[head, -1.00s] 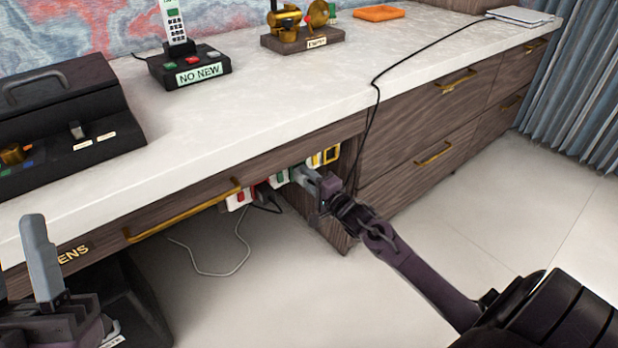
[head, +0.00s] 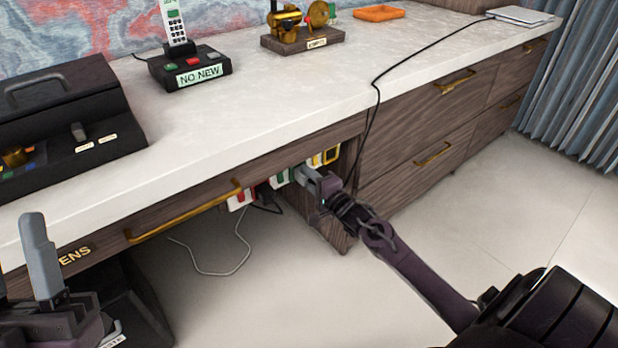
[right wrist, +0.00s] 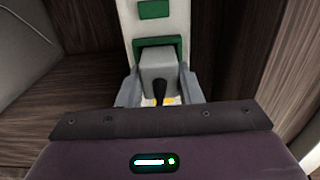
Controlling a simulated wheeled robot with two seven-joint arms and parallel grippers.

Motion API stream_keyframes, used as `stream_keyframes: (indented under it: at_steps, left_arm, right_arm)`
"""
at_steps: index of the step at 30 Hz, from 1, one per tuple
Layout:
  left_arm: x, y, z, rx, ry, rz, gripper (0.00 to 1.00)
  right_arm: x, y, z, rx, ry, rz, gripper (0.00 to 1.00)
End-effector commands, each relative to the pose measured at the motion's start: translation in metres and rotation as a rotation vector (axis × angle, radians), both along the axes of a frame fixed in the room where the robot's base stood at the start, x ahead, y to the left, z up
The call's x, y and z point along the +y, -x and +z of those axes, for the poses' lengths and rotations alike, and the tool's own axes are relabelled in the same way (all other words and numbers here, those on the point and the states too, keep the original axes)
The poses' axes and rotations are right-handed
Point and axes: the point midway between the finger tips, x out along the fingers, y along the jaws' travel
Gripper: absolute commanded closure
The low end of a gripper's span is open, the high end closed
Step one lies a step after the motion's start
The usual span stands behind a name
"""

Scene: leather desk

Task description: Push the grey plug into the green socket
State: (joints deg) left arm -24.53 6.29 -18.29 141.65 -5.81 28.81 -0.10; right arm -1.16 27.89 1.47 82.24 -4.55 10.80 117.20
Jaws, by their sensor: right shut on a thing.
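The grey plug (right wrist: 160,68) is between the fingers of my right gripper (right wrist: 160,88) in the right wrist view. My right gripper is shut on it, with a dark cord at its near side. The plug's far end is up against the green socket (right wrist: 154,44) on a white strip. I cannot tell how deep it sits. In the head view my right gripper (head: 309,178) is under the desk edge, at the green socket (head: 280,177), and hides the plug. My left gripper (head: 26,268) is at the lower left, open and empty, partly out of frame.
A yellow socket (head: 328,156) and a red-and-white socket (head: 240,199) flank the green one under the desktop (head: 260,100). A drawer with a brass handle (head: 180,215) is left of them. A loose pale cable (head: 215,272) hangs below. A black cord runs down the desk front.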

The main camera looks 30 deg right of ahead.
Motion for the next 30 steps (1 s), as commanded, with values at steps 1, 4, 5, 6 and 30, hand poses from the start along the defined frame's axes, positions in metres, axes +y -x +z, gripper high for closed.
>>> stream_keyframes:
  at_steps: [1,4,5,6,30]
  left_arm:
    - [0.0000,0.0000,0.0023,0.000,0.000,0.000,0.64]
    - [0.0000,0.0000,0.0022,0.000,0.000,0.000,0.64]
    - [0.0000,0.0000,0.0019,0.000,0.000,0.000,0.64]
    - [0.0000,0.0000,0.0018,0.000,0.000,0.000,0.64]
    - [0.0000,0.0000,0.0093,0.000,0.000,0.000,0.64]
  right_arm:
    - [-0.0010,0.0000,0.0012,0.000,0.000,-0.002,0.95]
    - [-0.0009,0.0001,-0.0001,0.000,0.001,-0.001,0.95]
    - [-0.0009,0.0001,-0.0003,0.000,0.001,-0.001,0.95]
    - [-0.0008,0.0002,-0.0006,0.001,0.001,-0.001,0.95]
    - [0.0001,0.0005,-0.0004,0.003,-0.001,0.000,0.95]
